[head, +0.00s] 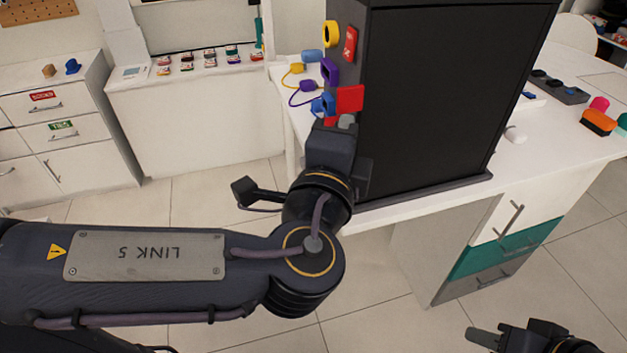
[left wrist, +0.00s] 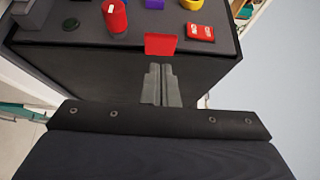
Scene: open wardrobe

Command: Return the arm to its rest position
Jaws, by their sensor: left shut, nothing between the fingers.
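My left arm (head: 150,255) reaches in from the left in the head view and bends upward at its wrist. My left gripper (head: 347,120) is at the left side of a dark box (head: 430,100), just below a red square piece (head: 349,98). In the left wrist view the two grey fingers (left wrist: 162,85) are together with nothing between them. Their tips lie close to the red piece (left wrist: 160,44); I cannot tell whether they touch it. My right gripper (head: 485,338) shows partly at the bottom right, away from the table; whether its fingers are apart is unclear.
The dark box stands on a white table (head: 400,212) with drawers below. Its side carries a yellow ring (head: 331,34), a red switch (head: 350,43) and a purple part (head: 329,72). A white counter (head: 190,85) stands at the back left. Open tiled floor (head: 215,195) lies between.

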